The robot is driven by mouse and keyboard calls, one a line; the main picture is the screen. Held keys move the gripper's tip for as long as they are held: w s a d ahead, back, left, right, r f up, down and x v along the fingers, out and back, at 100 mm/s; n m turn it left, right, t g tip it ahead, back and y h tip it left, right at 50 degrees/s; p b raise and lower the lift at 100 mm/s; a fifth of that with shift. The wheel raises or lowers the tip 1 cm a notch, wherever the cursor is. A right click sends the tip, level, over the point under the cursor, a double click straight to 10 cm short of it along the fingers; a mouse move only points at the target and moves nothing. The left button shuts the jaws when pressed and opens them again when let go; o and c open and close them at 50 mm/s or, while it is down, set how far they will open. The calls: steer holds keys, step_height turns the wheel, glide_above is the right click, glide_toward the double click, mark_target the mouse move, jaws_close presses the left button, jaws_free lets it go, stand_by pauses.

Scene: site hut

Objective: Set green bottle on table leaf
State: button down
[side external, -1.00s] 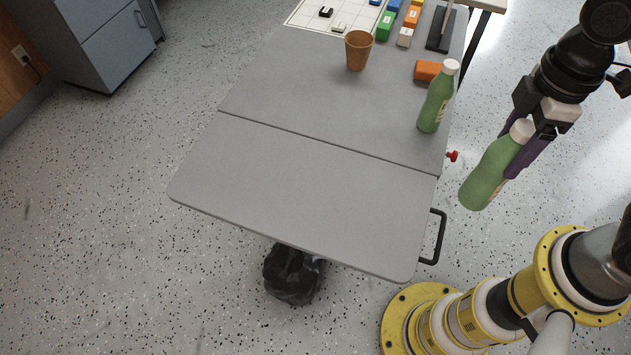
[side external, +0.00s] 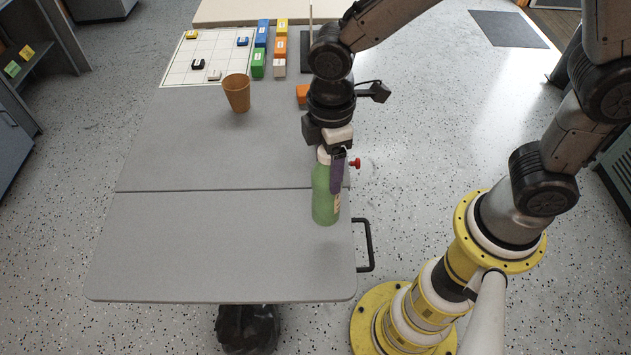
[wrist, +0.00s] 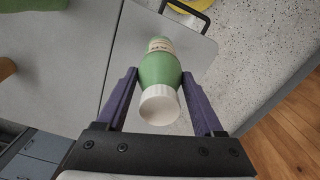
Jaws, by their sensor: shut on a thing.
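My gripper (side external: 338,185) is shut on a green bottle (side external: 325,202) with a white cap and a pale label. The bottle looks roughly upright over the near table leaf (side external: 215,250), by its right edge and close to the seam. I cannot tell whether its base touches the leaf. In the wrist view the held bottle (wrist: 158,70) is between the purple fingers (wrist: 165,90), cap towards the camera, on the leaf's side of the seam.
A brown cup (side external: 237,93) stands on the far table section (side external: 180,150). A black handle (side external: 368,245) and red knob (side external: 355,164) stick out at the right edge. The leaf's left and middle are clear.

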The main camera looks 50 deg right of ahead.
steer(key=shift+w+a+f, duration=0.25)
steer(key=shift+w+f, duration=0.15)
steer(key=shift+f, duration=0.15)
steer(key=shift+w+a+f, duration=0.2)
steer(key=shift+w+f, duration=0.15)
steer(key=shift+f, duration=0.2)
steer(key=shift+w+a+f, duration=0.1)
steer(key=shift+w+f, duration=0.1)
steer(key=shift+f, duration=1.55)
jaws_free()
steer(key=shift+f, duration=0.1)
